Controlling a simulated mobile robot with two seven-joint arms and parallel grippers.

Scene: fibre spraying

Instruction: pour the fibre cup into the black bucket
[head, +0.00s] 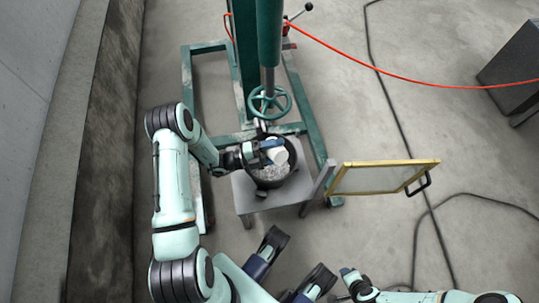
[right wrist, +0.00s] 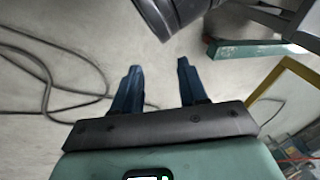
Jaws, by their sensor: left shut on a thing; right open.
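The black bucket (head: 262,182) stands on a grey platform at the foot of the green machine, with pale grey fibre (head: 272,171) inside. My left gripper (head: 262,150) is shut on the white fibre cup (head: 277,156) and holds it over the bucket. The cup looks tilted, and its mouth is hard to make out. My right gripper (head: 345,272) is low in the head view, away from the bucket. In the right wrist view its two blue fingers (right wrist: 158,88) are apart with nothing between them.
The green machine frame (head: 292,85) with a handwheel (head: 269,103) stands behind and above the bucket. A yellow-framed panel (head: 382,178) with a black handle juts out to the right of the platform (head: 243,195). Black cables and an orange hose (head: 375,66) cross the concrete floor.

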